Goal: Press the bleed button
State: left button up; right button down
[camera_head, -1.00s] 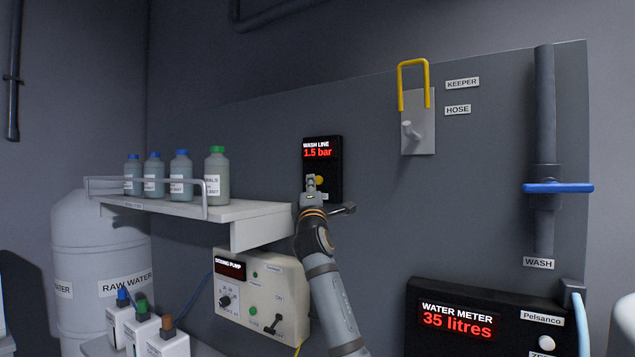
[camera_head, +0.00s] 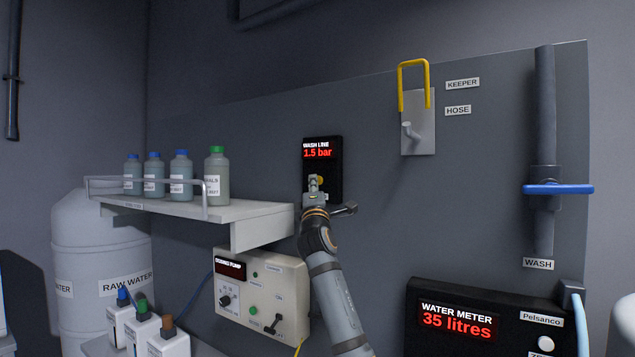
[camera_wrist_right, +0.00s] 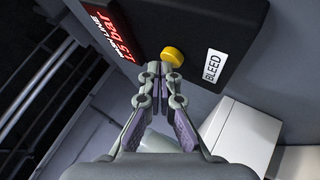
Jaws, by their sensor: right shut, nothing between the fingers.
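The bleed button (camera_wrist_right: 172,57) is a round yellow button on the black wash line panel (camera_head: 336,187), beside a white BLEED label (camera_wrist_right: 213,67) in the right wrist view. In the head view the button (camera_head: 321,180) shows partly behind my gripper. The panel's red display (camera_head: 317,153) reads 1.5 bar. My right gripper (camera_wrist_right: 160,68) is shut and empty. Its fingertips are right at the button's near edge in the right wrist view. I cannot tell whether they touch it. My left gripper is not in view.
A shelf (camera_head: 262,212) with several bottles stands to the left of the right arm. A dosing pump box (camera_head: 290,285) is below it. A water meter (camera_head: 500,300) and a blue-handled wash valve (camera_head: 557,189) are to the right.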

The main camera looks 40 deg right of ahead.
jog(key=shift+w+d, duration=0.1)
jog(key=shift+d, duration=0.2)
dwell(0.4)
jog(key=shift+a, duration=0.1)
jog(key=shift+s+a, duration=0.35)
jog(key=shift+a, duration=0.4)
jog(key=shift+a, duration=0.1)
jog(key=a, duration=0.1)
jog(key=s+a, duration=0.1)
jog(key=a, duration=0.1)
jog(key=s+a, duration=0.1)
jog(key=shift+a, duration=0.2)
dwell(0.7)
